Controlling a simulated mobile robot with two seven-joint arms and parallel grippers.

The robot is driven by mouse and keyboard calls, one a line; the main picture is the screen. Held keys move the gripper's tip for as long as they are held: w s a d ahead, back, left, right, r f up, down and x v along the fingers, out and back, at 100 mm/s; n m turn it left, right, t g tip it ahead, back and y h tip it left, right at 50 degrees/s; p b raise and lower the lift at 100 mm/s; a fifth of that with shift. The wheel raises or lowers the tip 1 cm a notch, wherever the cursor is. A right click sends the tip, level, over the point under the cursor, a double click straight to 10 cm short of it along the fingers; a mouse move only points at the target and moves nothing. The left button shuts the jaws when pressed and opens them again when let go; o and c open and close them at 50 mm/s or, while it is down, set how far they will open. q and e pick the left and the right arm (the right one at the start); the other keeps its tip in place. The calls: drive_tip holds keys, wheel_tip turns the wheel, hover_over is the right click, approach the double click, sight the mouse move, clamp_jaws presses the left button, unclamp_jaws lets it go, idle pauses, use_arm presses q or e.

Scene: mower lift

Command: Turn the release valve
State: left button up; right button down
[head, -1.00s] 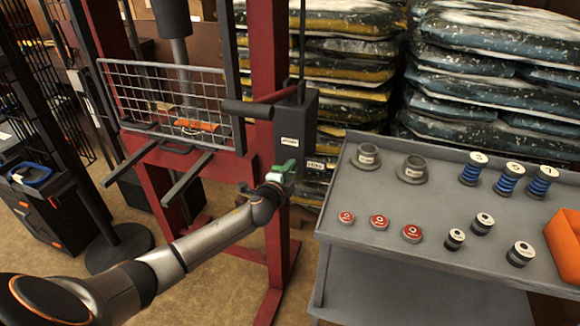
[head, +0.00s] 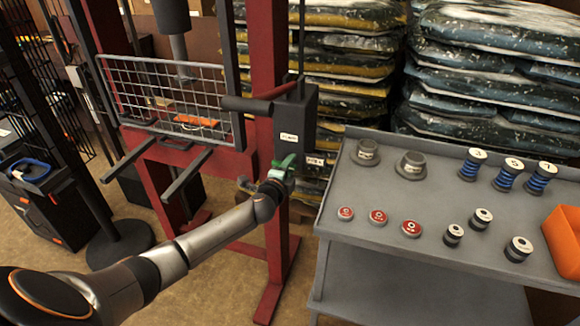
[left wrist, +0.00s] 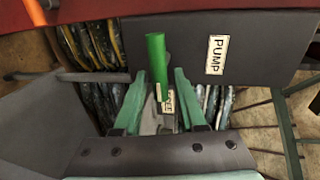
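The release valve shows in the left wrist view as a green cylindrical handle (left wrist: 156,58), with a partly covered label beside its lower end. It juts from near the dark pump box (left wrist: 222,58), which carries a PUMP label; the box also shows in the head view (head: 295,125) on the red press frame. My left gripper (left wrist: 160,78) has its two green fingers apart, one on each side of the handle, with small gaps visible. My right gripper is not in view.
A grey cart (head: 345,262) with spools, red-topped discs and an orange bin (head: 565,240) stands at the right. The red press frame (head: 265,60) with a wire guard (head: 165,95) is at left. A pump lever (head: 248,106) sticks out above my gripper. Stacked bags are behind.

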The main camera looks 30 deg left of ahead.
use_arm(q)
drive_tip(key=shift+o, duration=0.7)
drive_tip(key=v, duration=1.2)
drive_tip(key=shift+s+p, duration=0.2)
drive_tip(key=shift+p, duration=0.15)
drive_tip(key=shift+d, duration=0.1)
